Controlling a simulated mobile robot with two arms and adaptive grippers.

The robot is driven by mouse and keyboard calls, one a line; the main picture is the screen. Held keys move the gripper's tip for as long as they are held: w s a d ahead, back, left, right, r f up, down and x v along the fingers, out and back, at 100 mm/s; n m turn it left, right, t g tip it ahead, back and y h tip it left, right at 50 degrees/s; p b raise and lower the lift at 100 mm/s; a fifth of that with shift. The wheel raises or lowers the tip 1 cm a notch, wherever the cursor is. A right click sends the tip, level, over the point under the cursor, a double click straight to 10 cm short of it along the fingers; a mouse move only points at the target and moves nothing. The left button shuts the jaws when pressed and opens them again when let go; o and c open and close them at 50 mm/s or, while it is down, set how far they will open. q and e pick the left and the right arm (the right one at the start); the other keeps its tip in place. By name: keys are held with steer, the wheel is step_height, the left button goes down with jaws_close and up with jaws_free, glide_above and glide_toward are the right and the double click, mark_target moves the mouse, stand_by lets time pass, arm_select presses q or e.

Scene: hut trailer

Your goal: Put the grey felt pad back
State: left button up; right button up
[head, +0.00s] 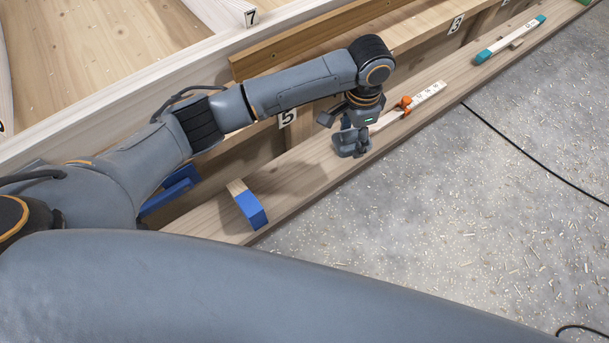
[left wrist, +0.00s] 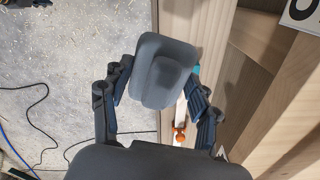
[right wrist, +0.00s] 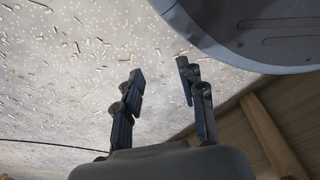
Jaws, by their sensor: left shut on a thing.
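The grey felt pad (left wrist: 165,70) is a rounded block with a smaller raised grey part on top. It sits between the fingers of my left gripper (head: 352,136), which is shut on it. In the head view the gripper points down over the wooden plank, and the pad is hard to tell from the grey fingers there. I cannot tell whether the pad touches the plank. My right gripper (right wrist: 155,85) shows only in the right wrist view, open and empty, with the chip-strewn floor behind it.
On the plank (head: 300,170) lie a blue-ended wooden block (head: 251,211), a numbered white stick (head: 430,92) with an orange part (head: 405,103), and a teal-ended stick (head: 510,40). Number tags 3, 5 and 7 mark the wooden frame. A black cable (head: 530,155) crosses the floor.

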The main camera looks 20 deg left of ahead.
arm_select(q)
steer(key=shift+w+d+f+m+b, duration=0.2)
steer(key=shift+w+d+f, duration=0.05)
steer(key=shift+w, duration=0.2)
steer(key=shift+w+d+f+m+b, duration=0.2)
steer(key=shift+w+d+f, duration=0.05)
steer(key=shift+w, duration=0.15)
steer(key=s+a+f, duration=0.4)
steer(key=a, duration=0.4)
steer(key=b, duration=0.1)
glide_toward(300, 178)
steer(key=shift+w+d+f, duration=0.4)
steer(key=shift+d+f, duration=0.2)
steer(key=shift+d, duration=0.05)
steer(key=shift+s+a+f, duration=0.2)
steer(key=shift+a+f, duration=0.2)
steer(key=shift+f, duration=0.1)
steer(key=f, duration=0.1)
steer(key=f+b, duration=0.1)
steer(key=f, duration=0.1)
steer(key=shift+s+a, duration=0.2)
steer(key=shift+a, duration=0.1)
steer(key=shift+f, duration=0.45)
arm_select(e)
steer(key=w+r, duration=0.6)
steer(key=shift+w+a+r+t, duration=0.15)
steer(key=shift+w+a+t, duration=0.2)
steer(key=shift+a, duration=0.1)
